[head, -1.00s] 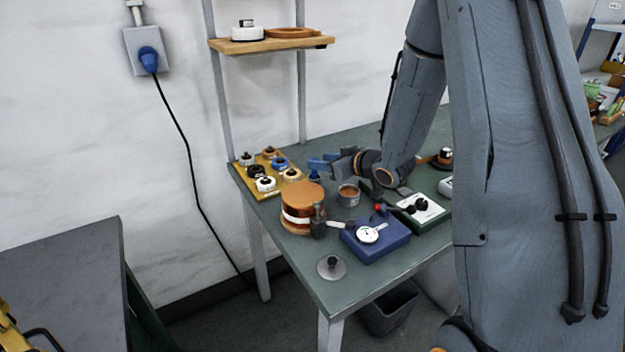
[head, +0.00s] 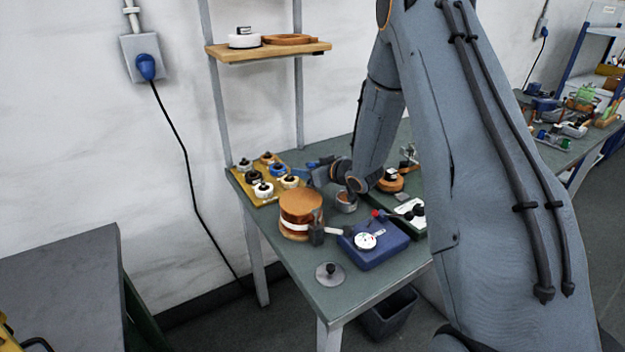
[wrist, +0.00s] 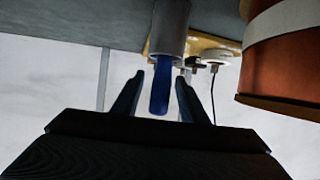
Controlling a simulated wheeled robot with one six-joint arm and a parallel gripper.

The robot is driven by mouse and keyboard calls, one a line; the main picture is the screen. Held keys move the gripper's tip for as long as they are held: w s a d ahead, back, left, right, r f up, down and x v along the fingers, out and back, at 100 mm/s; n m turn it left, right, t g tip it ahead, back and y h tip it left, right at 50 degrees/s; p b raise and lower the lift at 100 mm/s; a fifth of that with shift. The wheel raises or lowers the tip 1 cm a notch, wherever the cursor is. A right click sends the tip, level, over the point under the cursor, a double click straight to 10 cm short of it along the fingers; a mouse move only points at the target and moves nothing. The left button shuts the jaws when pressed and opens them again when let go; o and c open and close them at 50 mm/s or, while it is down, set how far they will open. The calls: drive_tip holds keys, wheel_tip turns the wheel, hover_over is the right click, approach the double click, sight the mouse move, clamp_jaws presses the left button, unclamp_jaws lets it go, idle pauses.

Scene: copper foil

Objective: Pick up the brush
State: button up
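The brush shows in the wrist view as a blue handle (wrist: 160,92) standing out of a grey cylindrical holder (wrist: 172,28); the wrist picture looks upside down, with the table on top. The brush's other end is hidden in the holder. My gripper (wrist: 159,80) is open, its two dark fingers on either side of the handle with a narrow gap on each side. In the head view my gripper (head: 318,173) is low over the table's back left part, behind the large copper roll (head: 301,201). The brush cannot be told apart from the blue gripper parts there.
The copper roll also stands close at the upper right of the wrist view (wrist: 285,70). A yellow tray (head: 262,198) with several small rolls lies left of my gripper. A metal cup (head: 346,203), a blue box with a dial (head: 380,252) and an orange disc (head: 390,185) are to the right.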

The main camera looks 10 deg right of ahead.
drive_tip(key=shift+w+f, duration=0.1)
drive_tip(key=shift+w, duration=0.1)
clamp_jaws()
idle(0.3)
wheel_tip(320, 180, up, 10)
drive_tip(key=b, duration=0.2)
drive_tip(key=shift+b, duration=0.3)
